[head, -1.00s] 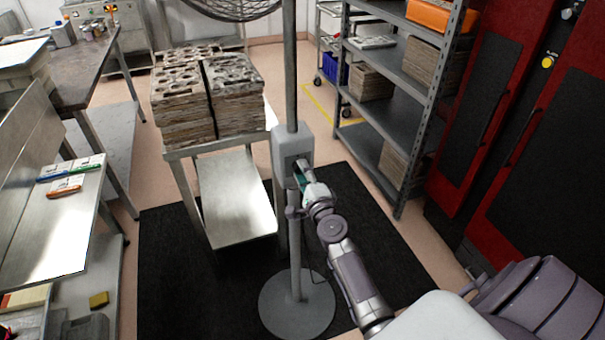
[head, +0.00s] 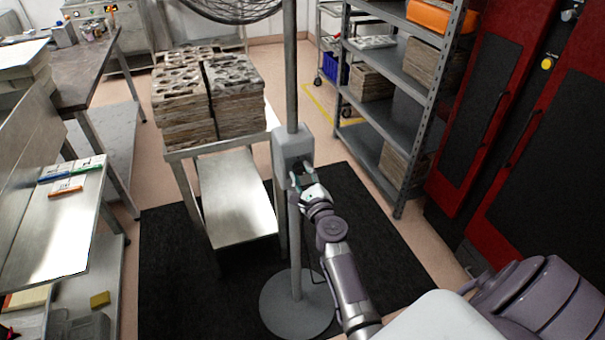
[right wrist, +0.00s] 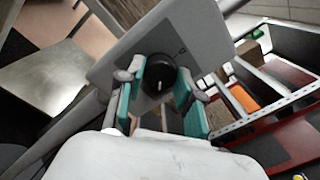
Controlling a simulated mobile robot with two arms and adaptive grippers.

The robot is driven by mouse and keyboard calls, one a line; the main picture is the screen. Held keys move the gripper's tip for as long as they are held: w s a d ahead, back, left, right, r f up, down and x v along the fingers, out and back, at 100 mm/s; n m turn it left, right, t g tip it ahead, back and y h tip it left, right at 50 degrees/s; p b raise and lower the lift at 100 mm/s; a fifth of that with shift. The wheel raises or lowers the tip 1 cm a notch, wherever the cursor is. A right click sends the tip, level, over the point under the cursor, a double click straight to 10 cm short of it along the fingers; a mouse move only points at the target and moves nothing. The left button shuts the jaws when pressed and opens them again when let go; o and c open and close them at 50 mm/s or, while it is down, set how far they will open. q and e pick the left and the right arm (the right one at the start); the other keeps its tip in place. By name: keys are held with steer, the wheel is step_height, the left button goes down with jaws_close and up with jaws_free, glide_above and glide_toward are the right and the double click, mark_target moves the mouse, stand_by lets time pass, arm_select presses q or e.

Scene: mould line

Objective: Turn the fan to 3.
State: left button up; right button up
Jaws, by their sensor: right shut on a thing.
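The fan stands on a round grey base (head: 297,305) with a tall pole; only the lower part of its wire guard (head: 235,8) shows at the top of the head view. A grey control box (head: 291,146) sits on the pole. My right gripper (head: 301,181) is at the box's front. Its teal fingers (right wrist: 165,88) are shut on the knob, one on each side. The setting numbers cannot be read. My left gripper is out of view.
A metal cart (head: 235,205) with stacked mould plates (head: 205,95) stands left of the fan. Grey shelving (head: 390,130) and red cabinets (head: 510,130) are at the right. A steel bench (head: 45,220) is at the left. A black mat (head: 180,270) lies under the fan.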

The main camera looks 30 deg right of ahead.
steer(key=shift+f+m, duration=0.1)
steer(key=shift+m, duration=0.2)
steer(key=o, duration=1.2)
steer(key=shift+c, duration=0.2)
steer(key=v, duration=0.7)
steer(key=shift+s, duration=0.25)
steer(key=shift+a, duration=0.1)
